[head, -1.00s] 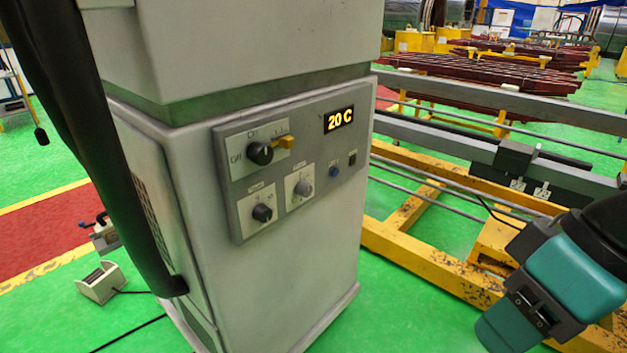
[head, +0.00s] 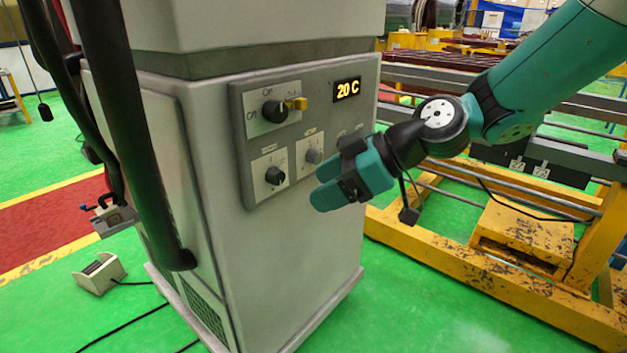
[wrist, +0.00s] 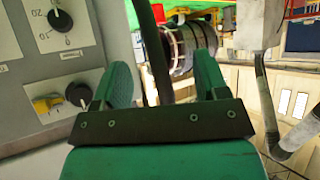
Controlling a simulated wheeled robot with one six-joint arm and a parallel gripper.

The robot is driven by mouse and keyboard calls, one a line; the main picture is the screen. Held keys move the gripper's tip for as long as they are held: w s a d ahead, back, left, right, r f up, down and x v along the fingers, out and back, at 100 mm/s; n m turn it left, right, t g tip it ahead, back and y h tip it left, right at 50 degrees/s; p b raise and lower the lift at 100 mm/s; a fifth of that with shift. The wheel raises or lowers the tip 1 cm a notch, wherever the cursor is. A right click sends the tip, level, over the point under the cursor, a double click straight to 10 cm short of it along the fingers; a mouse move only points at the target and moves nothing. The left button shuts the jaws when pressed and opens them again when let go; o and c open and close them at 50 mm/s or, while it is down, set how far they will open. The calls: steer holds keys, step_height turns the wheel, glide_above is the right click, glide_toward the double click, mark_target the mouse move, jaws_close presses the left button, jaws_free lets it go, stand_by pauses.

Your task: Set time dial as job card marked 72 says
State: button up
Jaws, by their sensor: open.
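The wrist view shows a black knob (wrist: 60,20) with a scale including 0, 10, 20 and 30. My gripper (head: 322,184) is open and empty, in front of the panel's lower right, apart from the dials; the wrist view shows its fingers (wrist: 163,80) spread.
A lit display (head: 347,89) reads 20 C. A thick black hose (head: 125,140) hangs at the cabinet's left. A yellow frame (head: 470,270) stands right. Green floor (head: 420,320) is clear in front.

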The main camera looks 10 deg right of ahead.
steer(key=w+d+f+n+t+y+b, duration=0.1)
steer(key=w+d+f+t+y+b, duration=0.1)
steer(key=w+d+f+t+b, duration=0.45)
steer(key=t+h+p, duration=0.1)
steer(key=t+h, duration=0.1)
steer(key=t, duration=0.2)
glide_toward(319, 158)
steer(key=p+x, duration=0.5)
steer(key=x, duration=0.3)
steer(key=shift+s+r, duration=0.1)
steer(key=shift+r, duration=0.05)
steer(key=shift+x, duration=0.8)
steer(key=shift+c, duration=0.5)
steer(key=c, duration=0.8)
